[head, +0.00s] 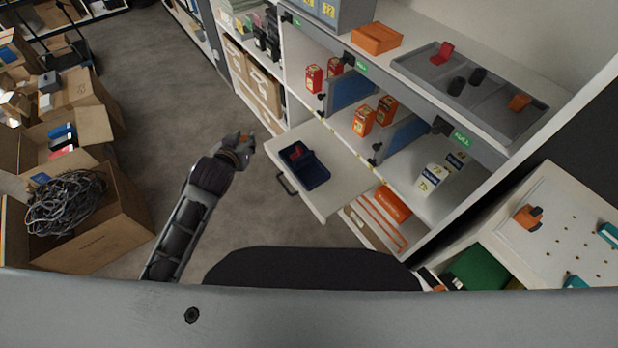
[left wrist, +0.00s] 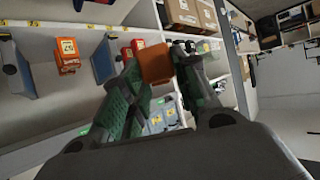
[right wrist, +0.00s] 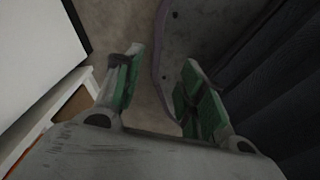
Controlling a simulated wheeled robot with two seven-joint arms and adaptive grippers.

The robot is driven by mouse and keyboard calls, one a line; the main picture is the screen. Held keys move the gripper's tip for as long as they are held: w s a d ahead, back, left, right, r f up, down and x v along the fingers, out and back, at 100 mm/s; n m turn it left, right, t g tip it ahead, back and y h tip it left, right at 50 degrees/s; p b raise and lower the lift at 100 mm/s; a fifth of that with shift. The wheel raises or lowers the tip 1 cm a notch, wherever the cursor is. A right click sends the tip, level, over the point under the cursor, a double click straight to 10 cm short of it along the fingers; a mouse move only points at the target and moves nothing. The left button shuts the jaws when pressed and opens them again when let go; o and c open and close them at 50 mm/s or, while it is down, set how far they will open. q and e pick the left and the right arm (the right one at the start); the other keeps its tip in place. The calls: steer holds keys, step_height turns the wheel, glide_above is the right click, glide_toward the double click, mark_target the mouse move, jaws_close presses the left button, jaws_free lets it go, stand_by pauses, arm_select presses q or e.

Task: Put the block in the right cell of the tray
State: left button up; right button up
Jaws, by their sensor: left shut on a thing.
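My left gripper (head: 243,147) is out over the floor, left of the pulled-out drawer. In the left wrist view the left gripper (left wrist: 165,85) is shut on an orange-brown block (left wrist: 156,63), held at its fingertips. The grey tray (head: 490,103) lies on top of the shelf unit at the upper right, well away from the left gripper. A red piece (head: 442,54) is in its left cell, two black pieces (head: 457,86) in the middle, and an orange piece (head: 519,102) in the right cell. My right gripper (right wrist: 160,90) is open and empty in the right wrist view.
The open drawer (head: 335,160) holds a dark blue bin (head: 305,167). Orange and red boxes (head: 363,121) stand on the shelf below. Open cartons (head: 115,220) stand at the left; the floor between is clear.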

arm_select(q)
steer(key=shift+w+d+f+b, duration=0.15)
steer(key=shift+d+f+b, duration=0.15)
steer(key=shift+f+b, duration=0.2)
steer(key=shift+w+d+f+m+h+b, duration=0.25)
steer(key=shift+d+f+m+h+b, duration=0.15)
steer(key=shift+d+f+b, duration=0.25)
steer(key=w+d+f+m+g+h+b, duration=0.1)
steer(key=w+d+f+m+h+b, duration=0.3)
steer(key=d+f+b, duration=0.45)
arm_select(e)
steer(key=w+a, duration=0.4)
steer(key=w, duration=0.9)
arm_select(q)
steer(key=m+g+h+b, duration=0.4)
steer(key=m+b, duration=0.1)
steer(key=b, duration=0.6)
glide_above(309, 177)
step_height(309, 177, down, 6)
steer(key=shift+d+b, duration=0.1)
steer(key=shift+b, duration=0.25)
arm_select(e)
steer(key=w+a+r, duration=0.3)
steer(key=w+r, duration=0.4)
steer(key=shift+w+y, duration=0.35)
steer(key=shift+y, duration=0.05)
arm_select(q)
steer(key=shift+f, duration=0.1)
